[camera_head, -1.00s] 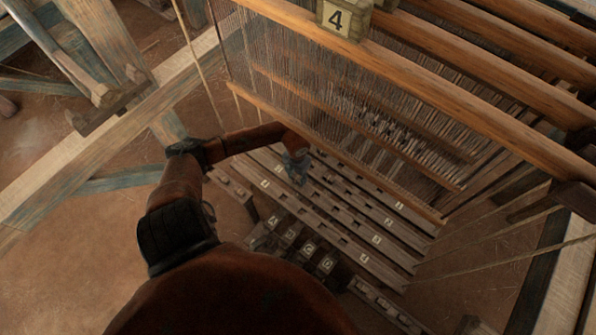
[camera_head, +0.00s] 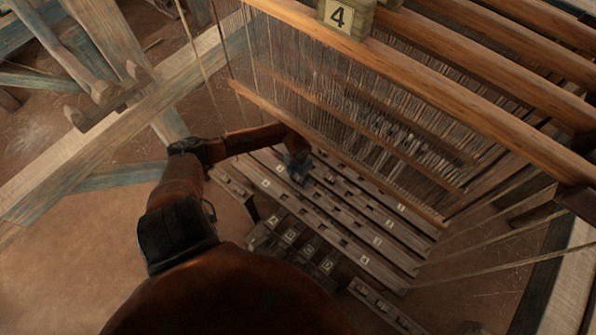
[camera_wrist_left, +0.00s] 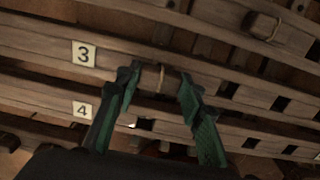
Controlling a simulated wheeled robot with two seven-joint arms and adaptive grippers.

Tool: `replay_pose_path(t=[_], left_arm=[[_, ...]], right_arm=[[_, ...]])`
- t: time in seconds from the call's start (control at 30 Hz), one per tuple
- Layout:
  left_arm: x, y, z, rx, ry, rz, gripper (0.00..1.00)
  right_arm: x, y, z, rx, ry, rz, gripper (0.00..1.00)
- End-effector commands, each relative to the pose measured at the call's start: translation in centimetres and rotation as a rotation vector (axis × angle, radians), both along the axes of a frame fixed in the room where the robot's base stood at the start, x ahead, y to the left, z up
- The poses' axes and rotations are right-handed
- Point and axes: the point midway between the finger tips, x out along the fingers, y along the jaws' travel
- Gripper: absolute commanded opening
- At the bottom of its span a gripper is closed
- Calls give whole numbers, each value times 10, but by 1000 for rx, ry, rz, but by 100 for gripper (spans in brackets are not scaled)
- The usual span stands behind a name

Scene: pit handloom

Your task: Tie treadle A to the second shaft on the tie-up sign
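My left gripper (camera_head: 298,170) is over the slotted wooden bars in the camera_head view. In the left wrist view its two green fingers (camera_wrist_left: 160,78) stand apart, their tips against the ends of a small wooden toggle (camera_wrist_left: 150,76) with a cord loop round it. The toggle is at the bar with plate 3 (camera_wrist_left: 85,52); whether it sits in a slot or just above is unclear. The bar with plate 4 (camera_wrist_left: 84,110) lies nearer. Treadle A's plate (camera_head: 273,221) is the first of a lettered row below the bars. My right gripper is not in view.
Another corded toggle (camera_wrist_left: 270,27) sits on a bar farther back. The hanging warp threads and a heddle bar (camera_head: 330,150) stand close behind the gripper. A block marked 4 (camera_head: 338,14) is on the top beam. Bare floor (camera_head: 90,255) lies left.

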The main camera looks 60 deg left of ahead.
Motion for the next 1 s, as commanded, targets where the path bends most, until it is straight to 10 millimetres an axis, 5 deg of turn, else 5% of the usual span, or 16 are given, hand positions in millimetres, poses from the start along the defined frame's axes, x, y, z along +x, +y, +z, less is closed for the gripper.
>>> replay_pose_path(t=[0.3, 0.63, 1.0], left_arm=[[0, 0, 0, 0, 0, 0, 56], [0, 0, 5, 0, -1, -1, 56], [1, 2, 73, 4, -3, -3, 56]], right_arm=[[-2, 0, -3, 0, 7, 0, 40], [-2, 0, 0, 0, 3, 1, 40], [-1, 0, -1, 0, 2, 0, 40]])
